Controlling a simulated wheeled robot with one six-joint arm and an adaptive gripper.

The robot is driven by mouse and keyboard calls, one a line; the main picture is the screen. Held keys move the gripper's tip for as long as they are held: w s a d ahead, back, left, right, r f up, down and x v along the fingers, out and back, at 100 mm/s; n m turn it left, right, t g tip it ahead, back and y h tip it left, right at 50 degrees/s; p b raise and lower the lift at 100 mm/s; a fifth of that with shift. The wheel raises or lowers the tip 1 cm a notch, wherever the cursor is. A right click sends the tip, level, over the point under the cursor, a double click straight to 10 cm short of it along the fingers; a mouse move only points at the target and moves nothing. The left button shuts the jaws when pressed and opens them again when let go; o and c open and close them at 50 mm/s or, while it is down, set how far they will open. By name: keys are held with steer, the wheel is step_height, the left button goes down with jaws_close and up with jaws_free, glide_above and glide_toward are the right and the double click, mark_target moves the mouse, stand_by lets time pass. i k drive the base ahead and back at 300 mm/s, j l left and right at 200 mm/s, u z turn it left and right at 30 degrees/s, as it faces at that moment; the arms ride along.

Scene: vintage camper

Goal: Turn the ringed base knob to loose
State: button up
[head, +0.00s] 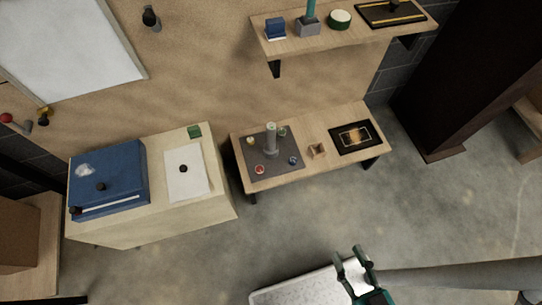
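A grey mat (256,175) on the low wooden table carries an upright pale post (270,138) on a wider grey foot. My gripper (347,254) is near the bottom of the head view, over the floor. Its dark fingers are apart with nothing seen between them. It is well short of the table and touches nothing there.
On the same table (311,123) are a small wooden box (317,151) and a black framed panel (356,137). A cabinet (130,225) with a blue case (121,169) stands left. A loaded shelf (345,35) hangs above. Open floor (330,215) lies before the table.

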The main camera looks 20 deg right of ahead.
mark_target(259, 169)
steer(key=i+l, duration=0.3)
steer(key=i, duration=0.25)
steer(key=i+l, duration=0.25)
steer(key=i, duration=0.25)
steer(key=u, duration=0.05)
